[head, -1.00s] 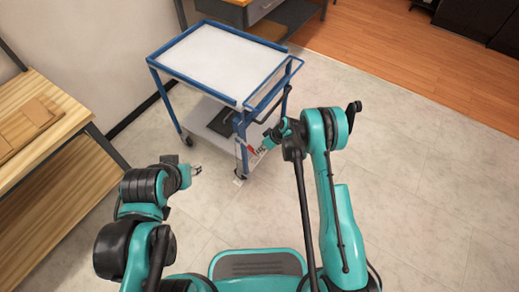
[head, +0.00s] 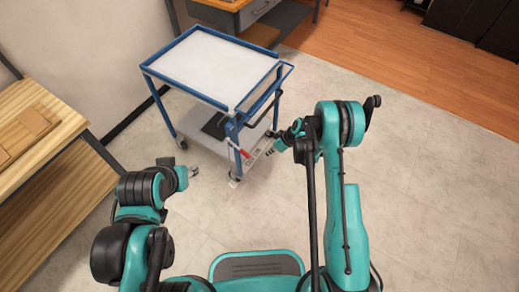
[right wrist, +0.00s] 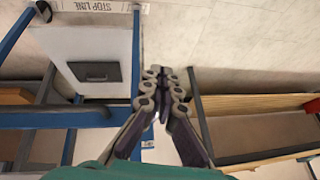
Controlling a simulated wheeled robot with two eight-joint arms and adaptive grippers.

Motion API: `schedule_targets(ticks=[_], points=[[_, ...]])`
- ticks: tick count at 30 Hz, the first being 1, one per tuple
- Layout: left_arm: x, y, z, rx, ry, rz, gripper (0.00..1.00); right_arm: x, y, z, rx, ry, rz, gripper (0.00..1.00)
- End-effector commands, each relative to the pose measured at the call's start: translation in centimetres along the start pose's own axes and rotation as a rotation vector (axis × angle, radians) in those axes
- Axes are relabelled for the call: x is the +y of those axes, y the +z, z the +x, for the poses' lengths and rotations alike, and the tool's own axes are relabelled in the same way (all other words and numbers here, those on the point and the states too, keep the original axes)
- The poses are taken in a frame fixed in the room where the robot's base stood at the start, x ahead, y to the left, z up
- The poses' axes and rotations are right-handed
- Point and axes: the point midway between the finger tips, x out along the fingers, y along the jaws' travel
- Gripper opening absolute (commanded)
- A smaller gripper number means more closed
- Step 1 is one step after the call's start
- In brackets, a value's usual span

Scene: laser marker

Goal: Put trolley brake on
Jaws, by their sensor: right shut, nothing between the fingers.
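The trolley has a blue frame, a white top tray (head: 212,68) and a lower shelf (head: 192,123) with a dark item on it. A small red part (head: 251,157) shows near its front right leg, by the floor; I cannot tell whether it is the brake. My right gripper (head: 269,152) is just right of that leg, low down, shut and empty. It also shows in the right wrist view (right wrist: 160,75), with the blue frame (right wrist: 60,119) to its left. My left gripper (head: 193,171) is left of the trolley's near leg, apart from it; its fingers are too small to read.
A wooden workbench (head: 35,120) stands at the left. A drawer desk (head: 255,12) is behind the trolley. An upside-down "STOP LINE" label (right wrist: 98,6) shows in the right wrist view. The tiled floor (head: 430,180) at the right is clear.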

Motion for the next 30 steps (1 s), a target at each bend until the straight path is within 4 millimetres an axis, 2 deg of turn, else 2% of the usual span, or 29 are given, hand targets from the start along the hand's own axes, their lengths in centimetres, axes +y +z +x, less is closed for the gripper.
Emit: schedule_targets(ticks=[1, 6, 26, 29, 30], points=[[0.0, -0.2, -0.3, 0.000, 0.000, 0.000, 0.39, 0.2, 0.5, -0.8, 0.001, 0.001, 0.003, 0.00], [0.0, -0.4, -0.6, 0.000, 0.000, 0.000, 0.39, 0.4, 1.6, -1.8, 0.001, 0.002, 0.002, 0.00], [0.0, -0.4, -0.6, 0.000, 0.000, 0.000, 0.39, 0.4, 1.7, -2.1, 0.000, 0.003, 0.002, 0.00], [0.0, -0.4, -0.6, 0.000, 0.000, 0.000, 0.39, 0.4, 1.0, -3.5, -0.002, 0.016, 0.018, 0.00], [0.0, -0.4, -0.6, 0.000, 0.000, 0.000, 0.39, 0.3, 0.5, -4.6, -0.005, 0.027, 0.031, 0.00]])
